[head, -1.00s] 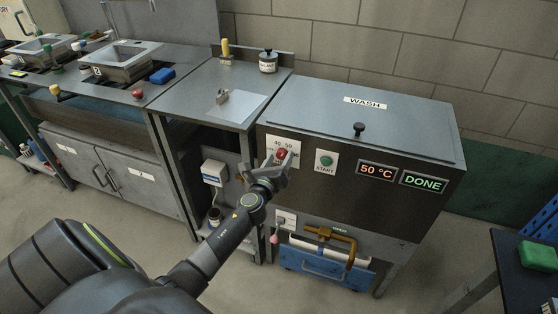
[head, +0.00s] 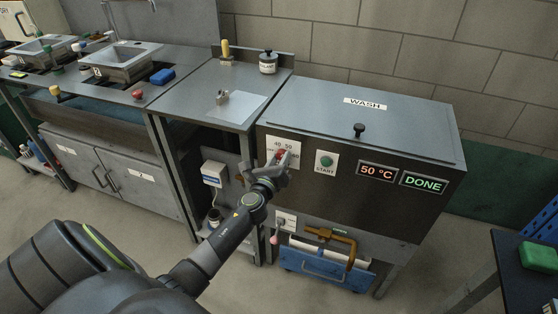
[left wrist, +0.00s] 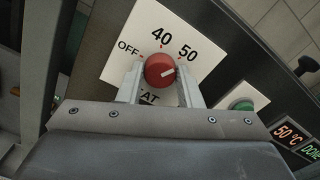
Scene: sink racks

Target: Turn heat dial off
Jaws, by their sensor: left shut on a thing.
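The red heat dial (left wrist: 160,69) sits on a white plate (left wrist: 128,45) marked OFF, 40 and 50, on the front of the wash unit (head: 340,180). Its white pointer line aims to the right, just below the 50 mark, in the left wrist view. My left gripper (left wrist: 160,82) is shut on the dial, one finger on each side. In the head view my left gripper (head: 281,163) reaches the dial (head: 282,154) from below and covers part of it. The displays read 50 °C (head: 377,171) and DONE (head: 423,182). My right gripper is out of view.
A green START button (head: 326,162) is just right of the dial plate. Below the panel are an orange-brown pipe (head: 343,240) and a blue bin (head: 325,270). A steel table (head: 200,85) adjoins on the left.

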